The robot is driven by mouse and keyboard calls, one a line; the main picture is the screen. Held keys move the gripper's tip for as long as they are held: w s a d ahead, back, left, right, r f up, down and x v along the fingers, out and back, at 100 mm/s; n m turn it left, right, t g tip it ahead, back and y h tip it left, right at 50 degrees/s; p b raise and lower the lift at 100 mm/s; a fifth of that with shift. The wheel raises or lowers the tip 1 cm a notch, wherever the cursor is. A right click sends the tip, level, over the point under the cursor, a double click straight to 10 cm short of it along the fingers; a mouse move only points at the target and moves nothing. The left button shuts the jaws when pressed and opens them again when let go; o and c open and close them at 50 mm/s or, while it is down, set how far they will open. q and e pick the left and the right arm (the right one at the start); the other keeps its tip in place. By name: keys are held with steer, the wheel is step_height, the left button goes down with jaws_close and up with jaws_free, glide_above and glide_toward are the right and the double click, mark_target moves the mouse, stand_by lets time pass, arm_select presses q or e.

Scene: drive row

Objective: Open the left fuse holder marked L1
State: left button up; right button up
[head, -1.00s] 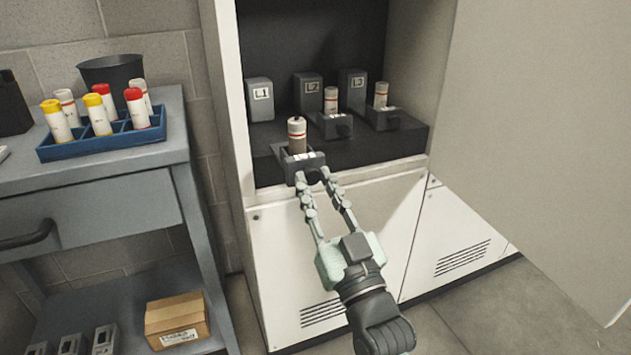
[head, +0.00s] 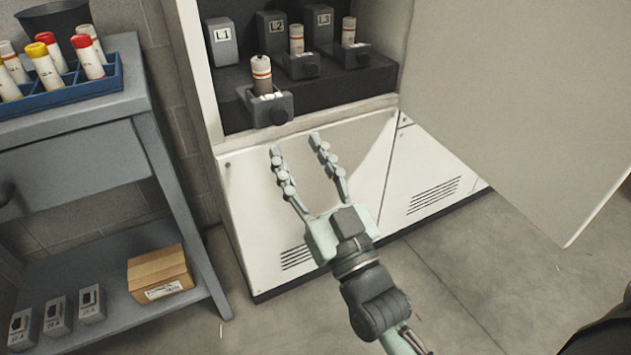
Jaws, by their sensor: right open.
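The L1 fuse holder (head: 221,41) is at the left in the cabinet. Its grey drawer with a dark round knob (head: 270,108) is pulled out toward me, further than the other two. A fuse with a brown, scorched-looking body (head: 262,77) and white top stands upright in it. My right gripper (head: 295,142) is open and empty in front of and below the L1 drawer, apart from it. My left gripper is not in view.
The L2 (head: 303,66) and L3 (head: 349,56) drawers each hold an upright white fuse. The open cabinet door (head: 520,110) stands at the right. A cart at left carries a blue tray (head: 62,98) of fuses, a black bin (head: 58,20) and, below, a cardboard box (head: 160,274).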

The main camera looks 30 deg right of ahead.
steer(key=v, duration=0.6)
steer(key=shift+s, duration=0.15)
